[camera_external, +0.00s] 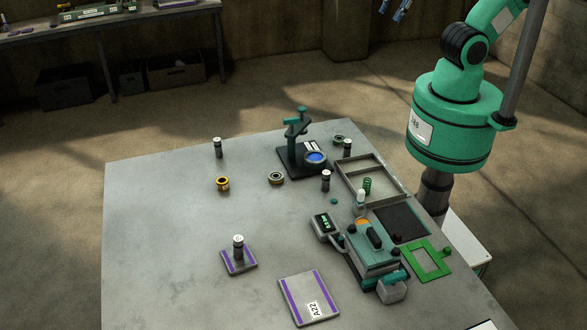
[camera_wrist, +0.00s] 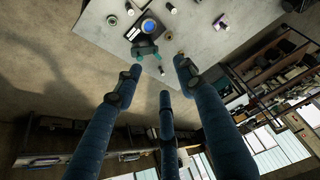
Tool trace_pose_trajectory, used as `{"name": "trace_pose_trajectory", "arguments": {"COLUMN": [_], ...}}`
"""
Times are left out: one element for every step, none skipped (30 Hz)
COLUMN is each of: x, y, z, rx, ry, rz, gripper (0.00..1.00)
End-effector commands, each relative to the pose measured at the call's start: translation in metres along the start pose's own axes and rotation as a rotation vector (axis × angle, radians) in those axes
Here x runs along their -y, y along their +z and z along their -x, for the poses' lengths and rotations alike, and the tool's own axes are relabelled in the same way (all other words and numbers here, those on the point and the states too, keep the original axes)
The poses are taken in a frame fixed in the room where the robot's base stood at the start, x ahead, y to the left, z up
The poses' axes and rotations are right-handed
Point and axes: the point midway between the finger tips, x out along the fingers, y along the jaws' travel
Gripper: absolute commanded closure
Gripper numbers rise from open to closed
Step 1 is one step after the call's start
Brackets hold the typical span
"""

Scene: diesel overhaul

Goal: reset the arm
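My arm (camera_external: 455,120) is green and stands at the right of the grey table, with its upper part cut off by the top edge of the external view. Of my gripper (camera_external: 396,7), only blue fingertips show at the top edge there. In the wrist view my gripper (camera_wrist: 157,76) has three long blue fingers, spread apart with nothing between them. They are raised well clear of the tabletop, and the wrist camera looks across the room at a tilt.
The grey table (camera_external: 155,260) holds a dark press-like stand (camera_external: 294,155), a tray (camera_external: 350,180), a teal device (camera_external: 375,250), a green frame (camera_external: 428,261) and a plate labelled A22 (camera_external: 309,298). Several small cylinders and rings stand about. The table's left side is mostly clear. A shelf bench (camera_external: 107,16) stands behind.

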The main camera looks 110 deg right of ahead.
Motion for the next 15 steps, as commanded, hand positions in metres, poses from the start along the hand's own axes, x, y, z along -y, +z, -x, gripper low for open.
{"name": "trace_pose_trajectory", "arguments": {"x": [0.0,0.0,0.0,0.0,0.0,0.0,0.0,0.0,0.0,0.0,0.0,0.0,0.0,0.0,0.0], "y": [0.0,0.0,0.0,0.0,0.0,0.0,0.0,0.001,0.001,0.002,0.003,0.004,0.006,0.007,0.01], "z": [0.0,0.0,0.0,0.0,0.0,0.0,-0.001,-0.002,-0.003,-0.004,-0.006,-0.009,-0.012,-0.015,-0.019], "rx": [0.0,0.0,0.0,0.0,0.0,0.0,0.0,0.0,0.0,0.0,0.0,0.0,0.0,0.0,0.0], "ry": [0.0,0.0,0.0,0.0,0.0,0.0,0.0,0.0,0.0,0.0,0.0,0.0,0.0,0.0,0.0], "rz": [0.0,0.0,0.0,0.0,0.0,0.0,0.0,0.0,0.0,0.0,0.0,0.0,0.0,0.0,0.0], "gripper": [0.6,0.6,0.6,0.6,0.6,0.6,0.6,0.6,0.6,0.6,0.6,0.6,0.6,0.6,0.6]}}
